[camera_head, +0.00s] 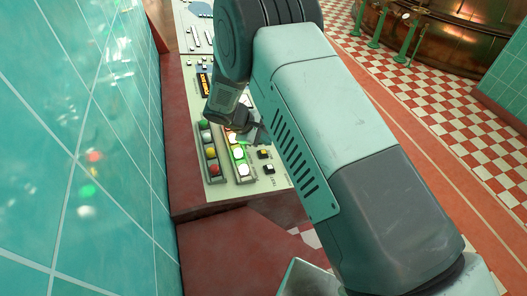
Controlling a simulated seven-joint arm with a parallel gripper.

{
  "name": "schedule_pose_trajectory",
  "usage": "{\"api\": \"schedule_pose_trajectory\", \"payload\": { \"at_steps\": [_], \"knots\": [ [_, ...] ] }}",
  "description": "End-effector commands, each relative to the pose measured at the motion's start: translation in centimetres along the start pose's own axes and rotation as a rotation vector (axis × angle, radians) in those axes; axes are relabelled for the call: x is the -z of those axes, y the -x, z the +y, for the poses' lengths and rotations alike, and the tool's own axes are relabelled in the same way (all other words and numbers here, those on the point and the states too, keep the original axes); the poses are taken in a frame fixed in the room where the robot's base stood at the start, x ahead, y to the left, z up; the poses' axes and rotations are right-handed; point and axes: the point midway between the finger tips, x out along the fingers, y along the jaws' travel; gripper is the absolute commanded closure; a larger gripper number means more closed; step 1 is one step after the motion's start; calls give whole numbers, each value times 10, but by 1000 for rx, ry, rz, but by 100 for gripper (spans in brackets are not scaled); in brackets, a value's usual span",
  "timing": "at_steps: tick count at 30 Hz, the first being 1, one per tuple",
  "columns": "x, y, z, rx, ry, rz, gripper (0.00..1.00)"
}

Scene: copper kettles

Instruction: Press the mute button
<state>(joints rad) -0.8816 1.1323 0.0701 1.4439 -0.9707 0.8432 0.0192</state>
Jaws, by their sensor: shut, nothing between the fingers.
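The control panel (217,187) is a cream console on a dark red base. Two strips of round buttons run along it: one with red, yellow and green buttons (211,153), one with lit white and green buttons (238,153). To their right are two small black switches with pale and yellow parts (265,155). Their labels are too small to read, so I cannot tell which control is the mute button. My gripper (252,136) is shut and empty, over or close to the upper end of the lit strip. My arm hides part of the panel; contact cannot be told.
A teal tiled wall (85,120) stands close on the left and reflects the lights. An amber display (204,83) and more controls lie farther up the panel. Green posts (407,38) and a copper vessel (440,30) stand at the back right on a red-and-white checked floor (430,95).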

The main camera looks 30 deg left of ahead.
Motion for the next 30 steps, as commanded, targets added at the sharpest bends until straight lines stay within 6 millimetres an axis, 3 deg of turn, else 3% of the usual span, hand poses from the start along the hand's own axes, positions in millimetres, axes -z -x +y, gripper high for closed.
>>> {"api": "schedule_pose_trajectory", "payload": {
  "at_steps": [10, 30],
  "knots": [
    [-16, 21, 15, 0, -1, -1, 100],
    [-22, 26, 21, 3, -17, 0, 100]
  ]
}}
